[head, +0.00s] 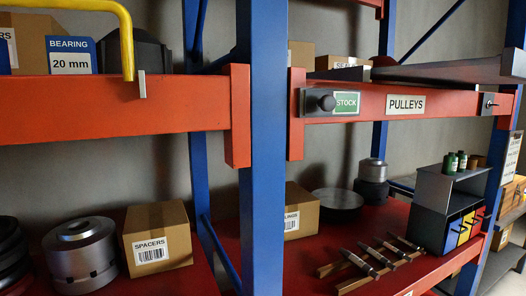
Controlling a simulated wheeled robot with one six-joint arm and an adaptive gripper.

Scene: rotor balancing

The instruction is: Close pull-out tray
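A flat grey tray (445,70) shows at the upper right, just above the red beam labelled PULLEYS (405,103). It looks like the pull-out tray. Its right end passes in front of the blue post at the right picture edge, so it appears to stick out of the rack. How far out it is, I cannot tell. A dark round knob (326,103) sits on a plate at the beam's left end, beside a green STOCK label (346,102). A small dark fitting (488,104) is at the beam's right end. My gripper is not in view.
A blue upright (262,150) stands in the middle. A yellow bent bar (127,40) hangs over the left beam. The lower shelf holds a SPACERS box (157,236), metal cylinders, several tools on wooden rails (345,265) and a dark bin rack (445,195).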

